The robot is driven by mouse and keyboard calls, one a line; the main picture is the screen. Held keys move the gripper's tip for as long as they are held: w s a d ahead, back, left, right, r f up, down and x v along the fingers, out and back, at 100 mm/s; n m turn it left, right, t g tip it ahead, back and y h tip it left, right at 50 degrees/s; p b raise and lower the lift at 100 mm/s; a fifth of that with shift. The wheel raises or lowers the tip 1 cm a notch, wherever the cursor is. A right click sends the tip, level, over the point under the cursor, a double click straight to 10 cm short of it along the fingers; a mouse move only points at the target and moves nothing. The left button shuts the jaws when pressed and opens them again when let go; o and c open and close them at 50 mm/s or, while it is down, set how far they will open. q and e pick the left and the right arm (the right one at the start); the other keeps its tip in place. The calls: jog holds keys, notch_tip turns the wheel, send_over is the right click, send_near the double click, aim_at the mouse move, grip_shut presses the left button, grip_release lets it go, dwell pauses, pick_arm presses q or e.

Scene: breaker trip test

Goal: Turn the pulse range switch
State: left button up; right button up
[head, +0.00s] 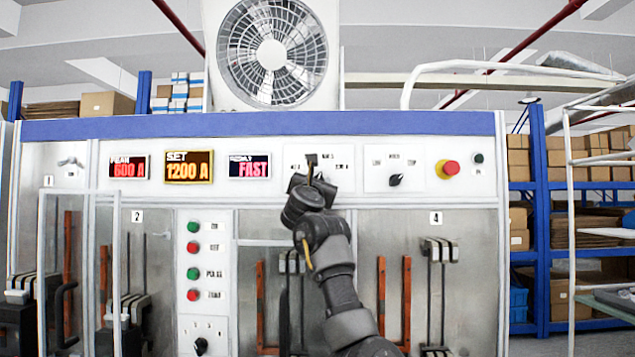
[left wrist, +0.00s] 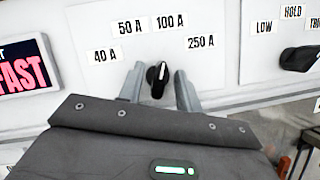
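The pulse range switch (left wrist: 158,80) is a black knob with a white pointer line on a white panel, seen in the left wrist view. Labels 40 A, 50 A, 100 A and 250 A arc around it. The pointer is nearly upright, leaning slightly right toward 100 A. My left gripper (left wrist: 159,88) has one grey finger on each side of the knob, with small gaps visible. It is open around the knob. In the head view my left gripper (head: 312,172) is at this panel and hides most of the switch. My right gripper is not in view.
Right of the switch is another black selector knob (head: 395,180), then a red emergency button (head: 449,169) on a yellow base. Left are lit displays, including one reading FAST (head: 249,167). Lever switches (head: 440,250) and push buttons (head: 193,247) are below.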

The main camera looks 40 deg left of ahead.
pick_arm(q)
jog(key=b+v, duration=0.4)
jog(key=v, duration=0.6)
jog(key=shift+s+d+f+b, duration=0.15)
jog(key=shift+s+d+b, duration=0.1)
jog(key=shift+s+b, duration=0.05)
